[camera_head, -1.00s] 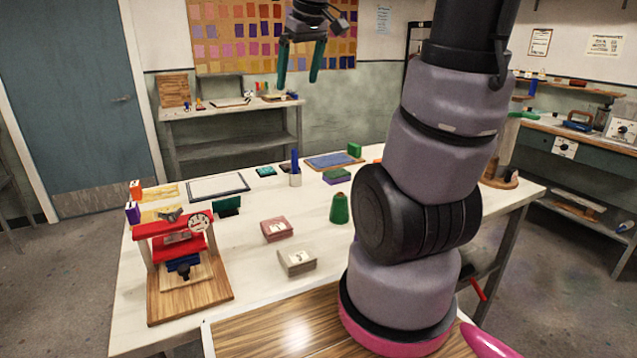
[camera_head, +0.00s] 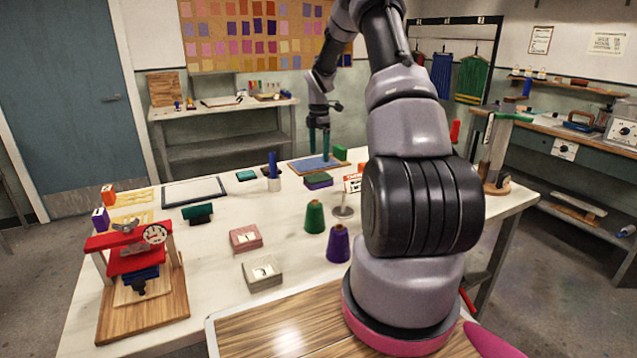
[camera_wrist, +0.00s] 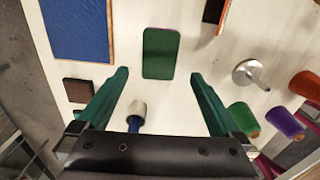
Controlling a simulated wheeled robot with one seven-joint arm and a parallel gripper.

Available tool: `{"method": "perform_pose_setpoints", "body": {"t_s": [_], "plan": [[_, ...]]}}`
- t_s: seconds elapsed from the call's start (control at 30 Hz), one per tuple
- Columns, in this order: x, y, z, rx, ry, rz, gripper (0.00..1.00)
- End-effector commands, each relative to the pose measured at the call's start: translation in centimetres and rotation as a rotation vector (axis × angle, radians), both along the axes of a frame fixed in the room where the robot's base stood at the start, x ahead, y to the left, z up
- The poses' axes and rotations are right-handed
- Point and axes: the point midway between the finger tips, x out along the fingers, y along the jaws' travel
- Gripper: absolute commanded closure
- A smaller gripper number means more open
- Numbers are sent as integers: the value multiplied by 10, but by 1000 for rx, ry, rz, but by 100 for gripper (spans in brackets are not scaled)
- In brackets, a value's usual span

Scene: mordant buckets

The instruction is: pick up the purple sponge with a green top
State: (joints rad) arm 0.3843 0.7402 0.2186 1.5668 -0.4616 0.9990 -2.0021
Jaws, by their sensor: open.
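In the wrist view the gripper (camera_wrist: 159,73) is open and empty. The sponge lies below, between the lines of the two fingers and mostly past their tips in the picture.
A metal stand (camera_head: 343,210), green cone (camera_head: 314,217) and purple cone (camera_head: 338,244) stand nearer. A red press (camera_head: 130,255) is at the left.

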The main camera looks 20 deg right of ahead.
Motion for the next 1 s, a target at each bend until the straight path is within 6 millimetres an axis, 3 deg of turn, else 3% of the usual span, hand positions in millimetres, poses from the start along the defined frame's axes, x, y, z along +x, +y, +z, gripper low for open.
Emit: {"method": "perform_pose_setpoints", "body": {"t_s": [0.2, 0.47, 0.73, 1.0], "plan": [[-1, 1, -36, 1, 3, 0, 0], [-1, 1, -52, 1, 2, 0, 0], [0, 2, -90, 1, 3, -3, 0], [0, 2, -97, 0, -1, -2, 0]]}}
